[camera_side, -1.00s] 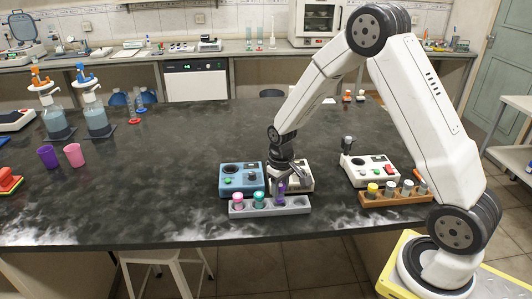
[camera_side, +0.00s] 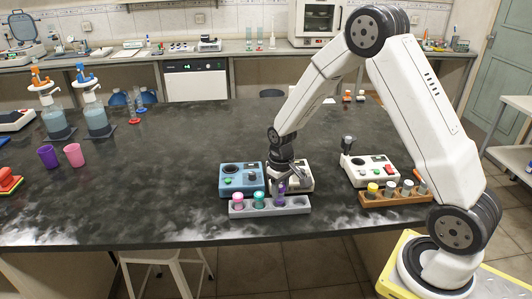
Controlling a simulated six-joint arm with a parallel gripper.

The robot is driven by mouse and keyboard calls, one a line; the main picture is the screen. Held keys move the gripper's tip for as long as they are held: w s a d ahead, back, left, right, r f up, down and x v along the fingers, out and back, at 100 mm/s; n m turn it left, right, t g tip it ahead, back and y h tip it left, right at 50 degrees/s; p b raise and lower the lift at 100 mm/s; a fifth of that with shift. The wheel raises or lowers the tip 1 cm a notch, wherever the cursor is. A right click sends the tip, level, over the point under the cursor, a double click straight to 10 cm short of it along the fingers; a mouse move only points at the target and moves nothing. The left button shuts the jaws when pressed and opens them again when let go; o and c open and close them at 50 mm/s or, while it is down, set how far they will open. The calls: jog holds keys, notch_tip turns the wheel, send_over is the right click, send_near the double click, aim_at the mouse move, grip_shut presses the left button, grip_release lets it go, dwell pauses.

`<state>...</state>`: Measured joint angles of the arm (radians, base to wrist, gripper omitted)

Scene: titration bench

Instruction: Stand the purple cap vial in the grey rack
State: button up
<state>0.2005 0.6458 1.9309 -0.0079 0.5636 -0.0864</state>
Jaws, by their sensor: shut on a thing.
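The purple cap vial (camera_side: 280,195) is upright at the grey rack (camera_side: 298,206), right of the teal cap vial. Its lower end appears to be in a rack hole, but the view is too small to tell if it is fully seated. My gripper (camera_side: 280,183) points down and is shut on the vial near its cap. The cap is partly hidden by the fingers.
A pink cap vial (camera_side: 238,200) and a teal cap vial (camera_side: 259,199) stand in the same rack. A blue device (camera_side: 241,180) and a white device (camera_side: 300,176) sit close behind. A brown rack (camera_side: 396,196) with several vials is at the right.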

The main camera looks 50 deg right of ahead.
jog(key=shift+f, duration=1.2)
dwell(1.6)
jog(key=o, duration=1.3)
jog(key=shift+r, duration=3)
